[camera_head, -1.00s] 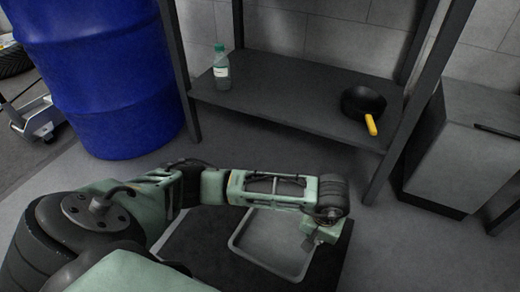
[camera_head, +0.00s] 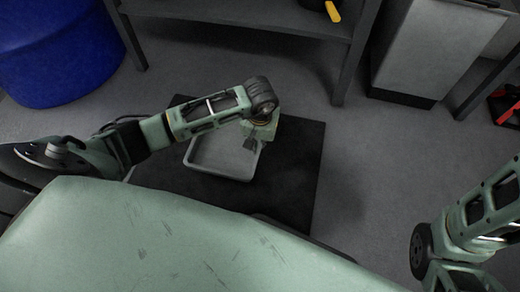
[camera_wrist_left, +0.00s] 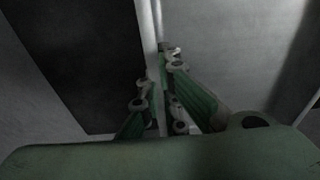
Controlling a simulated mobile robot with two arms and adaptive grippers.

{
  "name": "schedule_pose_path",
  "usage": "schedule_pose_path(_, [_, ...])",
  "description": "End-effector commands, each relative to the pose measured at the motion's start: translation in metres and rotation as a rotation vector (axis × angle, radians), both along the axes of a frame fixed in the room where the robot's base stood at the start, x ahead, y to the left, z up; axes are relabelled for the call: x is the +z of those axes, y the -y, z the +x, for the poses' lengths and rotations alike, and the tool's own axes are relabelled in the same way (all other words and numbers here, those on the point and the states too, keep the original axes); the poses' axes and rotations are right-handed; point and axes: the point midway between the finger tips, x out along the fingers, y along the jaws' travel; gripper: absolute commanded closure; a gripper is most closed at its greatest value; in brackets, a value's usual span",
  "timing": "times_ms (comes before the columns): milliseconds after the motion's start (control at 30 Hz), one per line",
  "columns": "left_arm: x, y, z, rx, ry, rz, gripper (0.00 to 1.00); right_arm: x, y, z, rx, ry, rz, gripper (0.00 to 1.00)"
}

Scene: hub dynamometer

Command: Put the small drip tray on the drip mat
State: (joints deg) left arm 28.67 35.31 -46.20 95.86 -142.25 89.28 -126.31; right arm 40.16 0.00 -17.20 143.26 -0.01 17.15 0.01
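The small drip tray (camera_head: 215,173) is a shallow light grey tray with a raised rim. In the head view it shows over the black drip mat (camera_head: 292,180), inside the mat's outline; I cannot tell whether it rests on it or is just above. My left gripper (camera_head: 251,144) points down at the tray's right rim. In the left wrist view its fingers (camera_wrist_left: 158,75) are on either side of the tray's pale wall (camera_wrist_left: 150,30) and look closed on it. My right arm shows at the lower right, its gripper out of the picture.
A blue drum (camera_head: 60,55) stands at the upper left. A dark shelf (camera_head: 240,15) with a yellow-handled pan (camera_head: 332,10) is at the top. A grey cabinet (camera_head: 430,45) stands at the upper right, with a red item (camera_head: 508,108) beyond it. Floor right of the mat is clear.

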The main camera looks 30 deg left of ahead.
Motion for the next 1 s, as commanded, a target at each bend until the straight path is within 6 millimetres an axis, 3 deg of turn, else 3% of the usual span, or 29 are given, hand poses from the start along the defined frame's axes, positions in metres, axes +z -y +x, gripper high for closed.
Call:
schedule_pose_path(367, [-0.039,0.001,0.000,0.000,0.000,-0.002,1.00,-0.036,0.000,0.000,0.000,0.001,-0.001,1.00])
schedule_pose_path(800, [-0.042,0.000,0.001,0.000,0.002,0.000,1.00,-0.039,0.000,0.000,0.000,0.000,-0.001,1.00])
schedule_pose_path(1000, [-0.042,0.000,0.000,0.000,0.000,-0.001,0.81,-0.038,0.000,0.000,0.000,0.000,-0.001,1.00])
